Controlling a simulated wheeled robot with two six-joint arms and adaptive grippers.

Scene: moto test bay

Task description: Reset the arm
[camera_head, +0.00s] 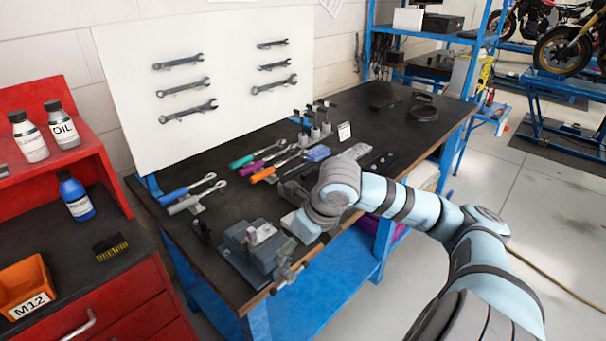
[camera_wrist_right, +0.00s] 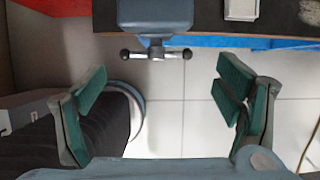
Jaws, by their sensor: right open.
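My right arm (camera_head: 400,200) comes in from the right in the head view and reaches over the front edge of the workbench (camera_head: 235,285). Its wrist is beside the vise (camera_head: 262,250), and the arm hides the gripper there. In the right wrist view my right gripper (camera_wrist_right: 165,103) is open, with its green-padded fingers wide apart and nothing between them. The grey vise (camera_wrist_right: 155,14) and its crossbar handle lie ahead of the fingers, at the top of that view. My left gripper is in neither view.
Several wrenches and coloured-handle tools (camera_head: 275,172) lie on the bench behind my arm. A white board (camera_head: 225,80) with wrenches stands at the back. A red cabinet (camera_head: 120,320) with bottles and an orange bin (camera_head: 25,284) is at the left. Open floor (camera_head: 540,240) is at the right.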

